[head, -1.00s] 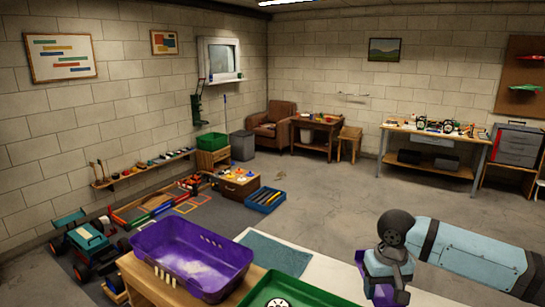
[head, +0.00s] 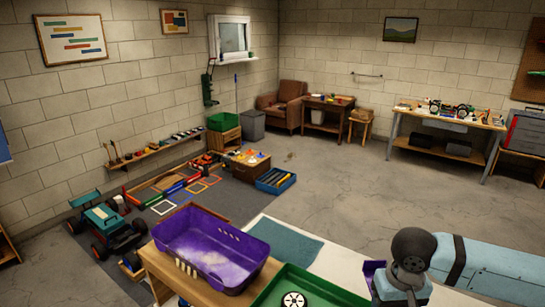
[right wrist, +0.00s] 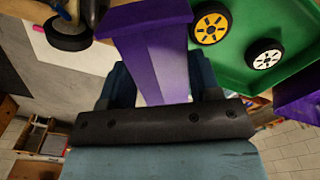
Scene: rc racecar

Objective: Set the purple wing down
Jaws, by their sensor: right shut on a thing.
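The purple wing (right wrist: 152,45) is between the fingers of my right gripper (right wrist: 160,88) in the right wrist view, its long flat part reaching away from the jaws. My right gripper is shut on it. In the head view a small part of the purple wing (head: 372,268) shows beside my right wrist, above the light table (head: 335,262); the rest is hidden behind my arm. I cannot tell whether it touches the table. My left gripper is not in view.
A green tray (head: 322,289) with a white wheel (head: 293,300) stands left of my right arm. A purple basket (head: 262,262) is further left, and a teal mat (head: 290,243) lies behind. The right wrist view also shows a yellow wheel (right wrist: 210,26).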

